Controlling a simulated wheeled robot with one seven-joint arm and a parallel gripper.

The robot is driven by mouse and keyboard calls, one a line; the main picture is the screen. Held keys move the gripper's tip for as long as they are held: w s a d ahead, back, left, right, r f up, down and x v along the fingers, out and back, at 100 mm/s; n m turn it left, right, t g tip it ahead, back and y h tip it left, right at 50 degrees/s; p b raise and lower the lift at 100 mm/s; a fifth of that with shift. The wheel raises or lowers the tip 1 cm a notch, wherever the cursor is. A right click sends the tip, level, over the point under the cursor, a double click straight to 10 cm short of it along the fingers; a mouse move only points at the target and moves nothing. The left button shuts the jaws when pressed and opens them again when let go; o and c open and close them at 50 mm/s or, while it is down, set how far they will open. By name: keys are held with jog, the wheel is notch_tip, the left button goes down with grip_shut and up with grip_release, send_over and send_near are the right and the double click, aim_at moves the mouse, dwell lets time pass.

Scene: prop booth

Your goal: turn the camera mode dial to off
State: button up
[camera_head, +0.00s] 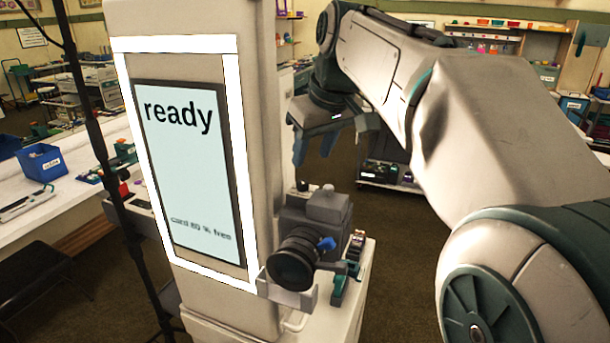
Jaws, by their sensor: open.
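The camera (315,220) is a grey body with a black lens (293,262) facing front left, mounted beside the booth column.
The booth column's screen (190,165) reads "ready" and a card line with "80 % free". A dark stand pole (95,150) rises at left. Small teal and dark items (350,266) sit right of the camera. A blue bin (41,162) is on the left table.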

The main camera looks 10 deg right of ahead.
aim_at(304, 182)
jog(key=x, duration=0.7)
jog(key=shift+w+f+p, duration=0.1)
jog(key=shift+f+p, duration=0.2)
jog(key=shift+f, duration=0.1)
grip_shut()
